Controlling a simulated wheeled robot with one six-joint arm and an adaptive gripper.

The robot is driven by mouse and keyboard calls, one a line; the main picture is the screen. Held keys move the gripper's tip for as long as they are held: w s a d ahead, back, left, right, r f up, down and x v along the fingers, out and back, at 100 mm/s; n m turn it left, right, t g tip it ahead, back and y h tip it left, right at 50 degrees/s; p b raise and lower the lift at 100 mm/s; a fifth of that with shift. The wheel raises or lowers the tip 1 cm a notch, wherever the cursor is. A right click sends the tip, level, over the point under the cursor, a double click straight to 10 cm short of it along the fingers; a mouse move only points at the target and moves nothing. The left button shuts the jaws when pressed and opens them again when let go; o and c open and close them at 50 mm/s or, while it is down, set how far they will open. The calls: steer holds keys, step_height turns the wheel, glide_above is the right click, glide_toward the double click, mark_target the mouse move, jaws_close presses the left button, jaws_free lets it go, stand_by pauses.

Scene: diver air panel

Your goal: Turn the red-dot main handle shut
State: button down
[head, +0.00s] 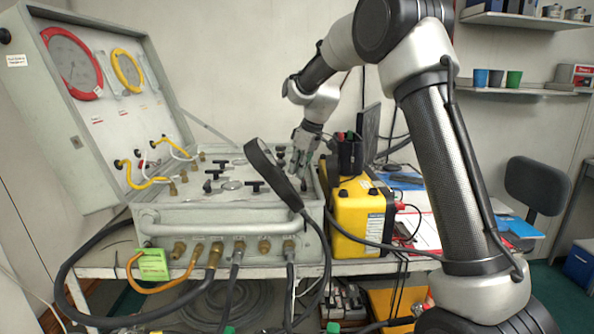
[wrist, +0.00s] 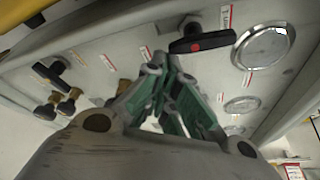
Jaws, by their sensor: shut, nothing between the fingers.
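The red-dot main handle (wrist: 214,41) is a black bar with a red dot near its left end. In the wrist view it lies almost level, between a round gauge and my fingertips, on the light grey panel (wrist: 105,42). My gripper (wrist: 165,62) is shut and empty, its green-padded fingers meeting just left of and below the bar. Whether they touch it cannot be told. In the head view my gripper (head: 298,172) is over the right part of the panel box (head: 165,218). I cannot pick out the red dot there.
Other black handles (head: 212,186) stand on the panel. A round gauge (wrist: 262,47) is right of the main handle. A yellow case (head: 358,222) stands close on the right; the open lid (head: 105,140) is left.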

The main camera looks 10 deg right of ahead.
steer(key=shift+d+m, duration=0.35)
steer(key=shift+m, duration=0.65)
stand_by(1.8)
steer(key=shift+d, duration=0.55)
stand_by(2.3)
steer(key=shift+d+t, duration=0.1)
steer(key=shift+t, duration=0.2)
